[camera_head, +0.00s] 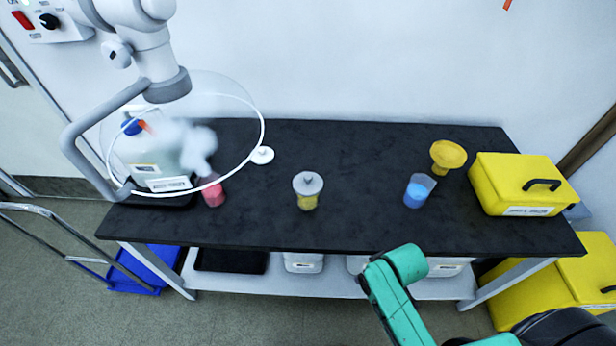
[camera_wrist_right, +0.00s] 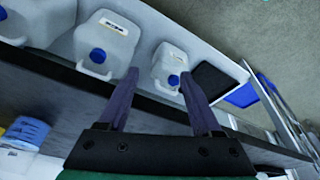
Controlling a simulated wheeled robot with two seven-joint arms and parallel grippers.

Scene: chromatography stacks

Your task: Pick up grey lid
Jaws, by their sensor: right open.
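The grey lid (camera_head: 308,182) is a round disc with a small knob. It sits on top of a clear jar with yellow contents (camera_head: 307,201), which stands upright near the middle of the black bench top. My right arm comes in from the lower right in the head view, in front of the bench. My right gripper (camera_wrist_right: 158,76) shows in the right wrist view with its two dark purple fingers apart and nothing between them. It points towards the lower shelf, and the grey lid is not in that view. My left gripper is in neither view.
The black bench (camera_head: 350,226) also holds a red beaker (camera_head: 213,194), white lid (camera_head: 262,155), blue beaker (camera_head: 418,191), yellow funnel (camera_head: 448,155) and yellow case (camera_head: 520,185). A clear extraction hood (camera_head: 220,93) hangs at the left. White jugs (camera_wrist_right: 105,45) stand on the lower shelf.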

